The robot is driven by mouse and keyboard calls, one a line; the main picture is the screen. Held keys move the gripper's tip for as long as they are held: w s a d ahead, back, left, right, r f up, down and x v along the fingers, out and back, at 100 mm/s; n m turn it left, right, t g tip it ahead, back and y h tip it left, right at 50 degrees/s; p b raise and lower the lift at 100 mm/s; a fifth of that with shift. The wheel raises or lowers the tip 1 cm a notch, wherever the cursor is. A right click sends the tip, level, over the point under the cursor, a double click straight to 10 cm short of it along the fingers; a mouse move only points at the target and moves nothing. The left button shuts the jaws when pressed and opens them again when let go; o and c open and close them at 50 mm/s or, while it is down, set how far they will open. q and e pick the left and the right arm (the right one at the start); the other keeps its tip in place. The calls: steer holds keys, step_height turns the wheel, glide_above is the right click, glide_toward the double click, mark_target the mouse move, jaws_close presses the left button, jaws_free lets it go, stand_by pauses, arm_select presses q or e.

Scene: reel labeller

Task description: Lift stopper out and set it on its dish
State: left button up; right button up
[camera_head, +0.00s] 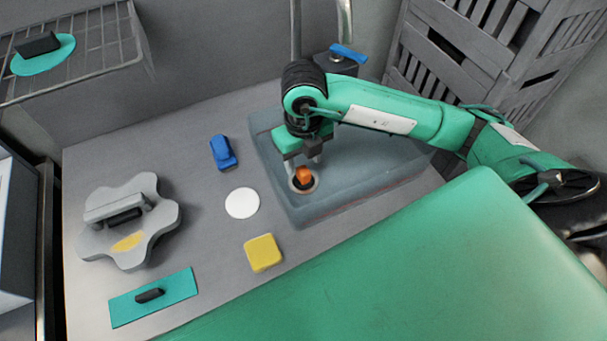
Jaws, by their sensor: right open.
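The orange stopper (303,175) sits in a round hole with a pale rim in the near left part of the blue-grey basin (262,150). A flat white disc (242,203), which looks like the dish, lies empty on the table to the left of the basin. My right gripper (303,160) points down just above the stopper. It is open and holds nothing; its far finger is partly hidden, and I cannot tell whether it touches the stopper. My left gripper is out of view.
A blue object (223,153) and a yellow block (263,253) lie near the disc. A grey lobed device (130,222) stands at left, and a teal mat (178,292) with a dark piece lies in front of it. A tap (297,30) rises behind the basin.

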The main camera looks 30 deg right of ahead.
step_height(320, 180, down, 4)
steer(key=shift+w+d+r+p, duration=0.1)
steer(key=shift+w+r+p, duration=0.05)
steer(key=shift+p, duration=0.45)
steer(key=shift+f, duration=0.6)
jaws_close()
steer(key=shift+r, duration=0.1)
step_height(320, 180, up, 19)
steer(key=b, duration=0.1)
step_height(320, 180, up, 8)
steer(key=p, duration=0.5)
glide_above(304, 170)
stand_by(0.4)
